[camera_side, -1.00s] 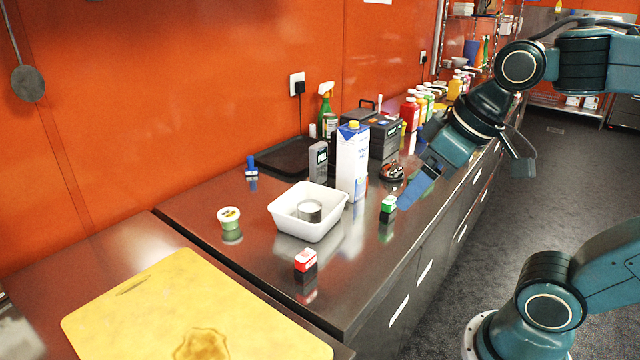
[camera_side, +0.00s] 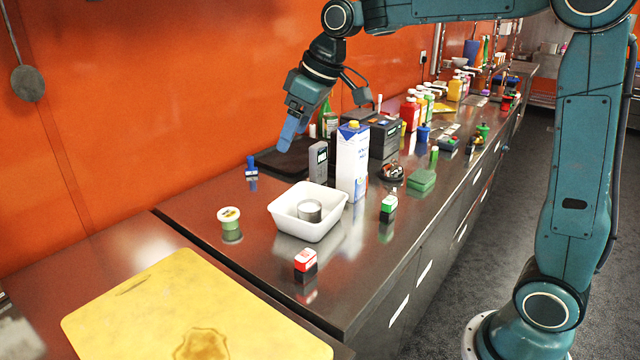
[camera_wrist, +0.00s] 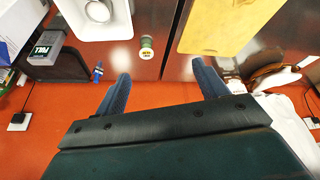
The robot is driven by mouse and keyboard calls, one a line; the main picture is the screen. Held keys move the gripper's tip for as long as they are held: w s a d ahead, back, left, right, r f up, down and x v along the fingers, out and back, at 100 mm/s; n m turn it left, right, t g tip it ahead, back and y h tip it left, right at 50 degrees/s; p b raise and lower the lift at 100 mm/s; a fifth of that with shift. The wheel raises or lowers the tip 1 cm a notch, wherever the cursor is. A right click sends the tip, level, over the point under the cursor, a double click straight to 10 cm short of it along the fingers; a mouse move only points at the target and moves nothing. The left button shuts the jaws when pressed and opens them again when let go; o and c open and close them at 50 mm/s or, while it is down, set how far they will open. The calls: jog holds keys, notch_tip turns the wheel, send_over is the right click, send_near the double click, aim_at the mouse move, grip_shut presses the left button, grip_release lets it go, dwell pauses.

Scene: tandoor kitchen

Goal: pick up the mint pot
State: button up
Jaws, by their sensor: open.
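The mint pot (camera_side: 230,224), a small tub with a green body and a pale printed lid, stands upright on the steel counter, left of the white bin. In the wrist view the pot (camera_wrist: 146,46) shows ahead of the fingertips, between their lines. My gripper (camera_side: 288,140) is in the air over the back of the counter, near the orange wall, up and to the right of the pot and well apart from it. In the wrist view my gripper (camera_wrist: 161,70) has its two blue fingers wide apart with nothing between them.
A white bin (camera_side: 283,221) holding a round tin (camera_side: 309,211) stands right of the pot. A blue-topped bottle (camera_side: 252,167) is behind it. A white-blue carton (camera_side: 352,165) stands tall. A yellow board (camera_side: 130,300) lies in front. Counter around the pot is clear.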

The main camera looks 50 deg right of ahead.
jog(key=w+d+f+n, duration=0.2)
jog(key=w+f, duration=0.4)
jog(key=w, duration=0.6)
jog(key=n+g+y, duration=0.1)
jog(key=n, duration=0.1)
send_near(230, 213)
notch_tip(230, 213, up, 3)
jog(key=d, duration=0.1)
jog(key=shift+s+d+r, duration=0.1)
jog(key=shift+s+d, duration=0.15)
jog(key=shift+s, duration=0.15)
jog(key=shift+x, duration=4.25)
jog(key=shift+a, duration=0.15)
jog(key=shift+x, duration=2.55)
jog(key=shift+s+a, duration=0.1)
jog(key=shift+a, duration=0.05)
jog(key=shift+c, duration=0.4)
jog(key=c, duration=0.8)
